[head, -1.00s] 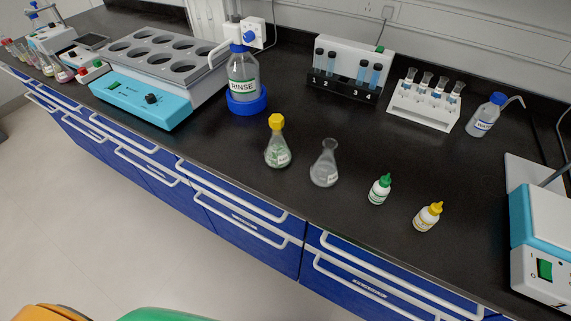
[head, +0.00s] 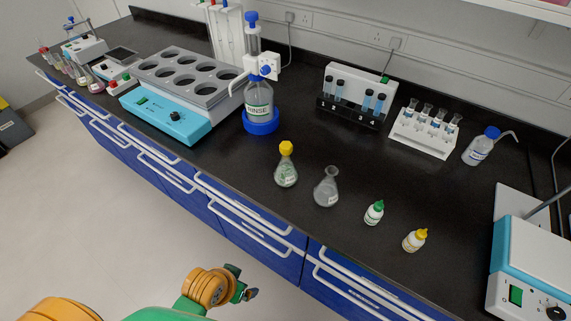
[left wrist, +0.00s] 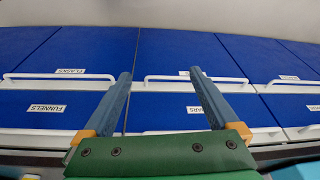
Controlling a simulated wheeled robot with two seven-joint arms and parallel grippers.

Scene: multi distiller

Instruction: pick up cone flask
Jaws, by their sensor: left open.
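Two cone-shaped flasks stand upright on the black bench. One clear open flask (head: 326,188) has a small label and no stopper. To its left, another flask (head: 286,172) has a yellow cap and greenish contents. My left gripper (head: 243,284) is in front of the bench, below and well apart from both flasks. In the left wrist view, its two fingers (left wrist: 160,75) are spread with nothing between them, facing the blue drawer fronts. No flask shows in that view. My right gripper is in neither view.
Green-capped (head: 374,212) and yellow-capped (head: 415,240) dropper bottles stand right of the flasks. Tube racks (head: 424,133) stand behind. White handles (head: 253,234) jut from the blue drawers (left wrist: 165,52).

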